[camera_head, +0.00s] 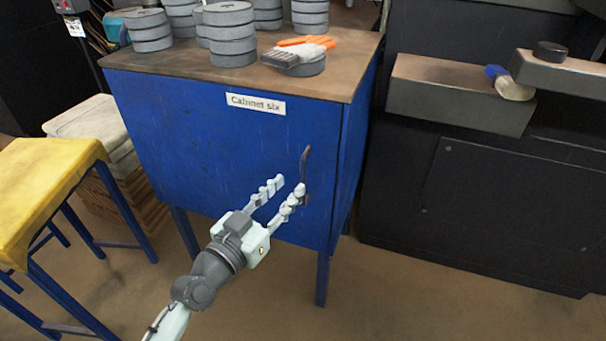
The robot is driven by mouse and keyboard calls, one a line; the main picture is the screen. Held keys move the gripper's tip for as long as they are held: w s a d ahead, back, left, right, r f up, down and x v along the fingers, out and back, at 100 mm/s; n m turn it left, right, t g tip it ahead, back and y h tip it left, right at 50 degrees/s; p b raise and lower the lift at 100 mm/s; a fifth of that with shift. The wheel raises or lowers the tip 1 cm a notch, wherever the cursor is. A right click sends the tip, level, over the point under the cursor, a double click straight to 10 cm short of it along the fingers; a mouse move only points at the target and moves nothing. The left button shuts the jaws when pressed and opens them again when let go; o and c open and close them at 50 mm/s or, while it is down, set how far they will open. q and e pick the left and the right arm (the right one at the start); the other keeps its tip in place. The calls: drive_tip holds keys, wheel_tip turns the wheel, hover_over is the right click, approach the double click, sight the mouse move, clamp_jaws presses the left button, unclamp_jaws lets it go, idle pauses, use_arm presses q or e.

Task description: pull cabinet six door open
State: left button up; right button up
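The blue cabinet (215,135) stands in the middle on blue legs, with a "Cabinet six" label (255,104) on its front. Its door looks shut. A dark vertical handle (306,172) is at the right side of the door. My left gripper (287,188) comes up from below and is open, its fingers spread in front of the door. The right finger is close to the handle; I cannot tell whether it touches. My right gripper is not in view.
A yellow-topped stool (45,190) stands at left. Dark machinery (490,200) is at right. The floor in front is clear.

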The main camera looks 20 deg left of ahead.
sight(302, 174)
use_arm(q)
drive_tip(key=x, duration=0.6)
drive_tip(key=shift+w+d+p, duration=0.15)
drive_tip(key=shift+w+p, duration=0.2)
drive_tip(key=shift+p, duration=0.05)
drive_tip(key=shift+w, duration=0.1)
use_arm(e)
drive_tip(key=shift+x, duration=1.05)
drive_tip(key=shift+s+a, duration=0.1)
use_arm(q)
drive_tip(key=shift+c, duration=0.5)
clamp_jaws()
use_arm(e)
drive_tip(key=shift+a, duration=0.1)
